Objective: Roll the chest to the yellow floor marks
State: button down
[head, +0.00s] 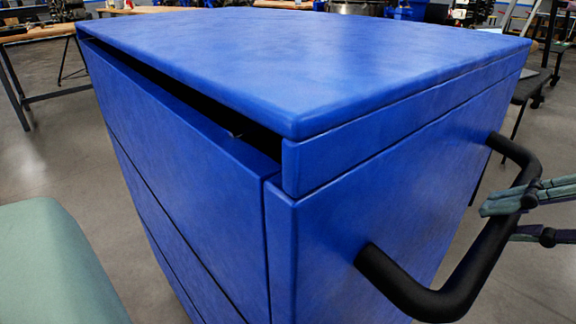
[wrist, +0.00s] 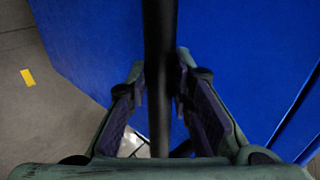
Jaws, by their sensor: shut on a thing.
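The blue chest (head: 390,175) fills most of the head view, with a flat top and drawer fronts on its left side. A dark gap shows under the top edge at the upper drawer. A black bar handle (head: 440,295) sticks out from its right side. My gripper (head: 520,198) is at the right, shut on that handle. In the wrist view the handle (wrist: 160,60) runs upright between the two fingers (wrist: 160,95), with the blue chest side (wrist: 240,60) behind. One yellow floor mark (wrist: 28,77) shows at the left of the wrist view.
Grey concrete floor (head: 45,160) is open to the left of the chest. A workbench (head: 45,35) stands at the back left. A dark table or stool (head: 530,85) stands at the back right, close behind the chest. Other benches and equipment line the back.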

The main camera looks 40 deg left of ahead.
jog(key=d, duration=0.6)
jog(key=shift+s, duration=0.25)
jog(key=shift+d, duration=0.2)
jog(key=d, duration=0.4)
jog(key=shift+s, duration=0.25)
jog(key=shift+d, duration=0.15)
jog(key=shift+s+d+b, duration=0.1)
jog(key=shift+d+b, duration=0.2)
jog(key=shift+d, duration=1.7)
